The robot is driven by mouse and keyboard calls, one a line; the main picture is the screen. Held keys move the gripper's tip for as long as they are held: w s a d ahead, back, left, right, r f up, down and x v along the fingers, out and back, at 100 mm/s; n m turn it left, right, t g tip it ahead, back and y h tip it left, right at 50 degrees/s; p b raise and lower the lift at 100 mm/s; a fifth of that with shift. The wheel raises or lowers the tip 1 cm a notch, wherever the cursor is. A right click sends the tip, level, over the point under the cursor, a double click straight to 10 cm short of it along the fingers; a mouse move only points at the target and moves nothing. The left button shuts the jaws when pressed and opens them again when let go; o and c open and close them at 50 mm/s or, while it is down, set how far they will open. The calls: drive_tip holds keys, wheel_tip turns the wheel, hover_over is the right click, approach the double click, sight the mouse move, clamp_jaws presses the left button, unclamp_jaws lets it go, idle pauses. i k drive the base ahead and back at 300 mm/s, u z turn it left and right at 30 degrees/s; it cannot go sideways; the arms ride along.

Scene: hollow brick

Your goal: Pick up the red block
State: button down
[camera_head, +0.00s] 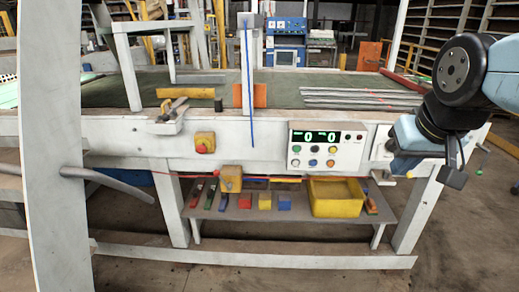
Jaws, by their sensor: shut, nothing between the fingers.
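A small red block (244,201) sits on the low grey shelf under the workbench, left of a yellow block (265,201) and a blue block (284,202). It appears small, and nothing covers it. My arm reaches in from the right edge, and my gripper (453,178) hangs at its end in front of the bench's right side. My gripper is shut and empty, though its fingers are small and hard to make out. It is well to the right of the red block, higher in the picture and apart from it.
A yellow bin (336,197) stands on the shelf right of the blocks. Long red, green and blue pieces lie to their left. A yellow box (231,178) hangs above the shelf. The control panel (326,148) and bench edge overhang it. A grey post (55,150) stands at left.

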sight(245, 199)
drive_tip(key=k, duration=1.3)
drive_tip(key=z, duration=0.4)
drive_tip(key=i, duration=1.8)
drive_tip(key=u, duration=0.55)
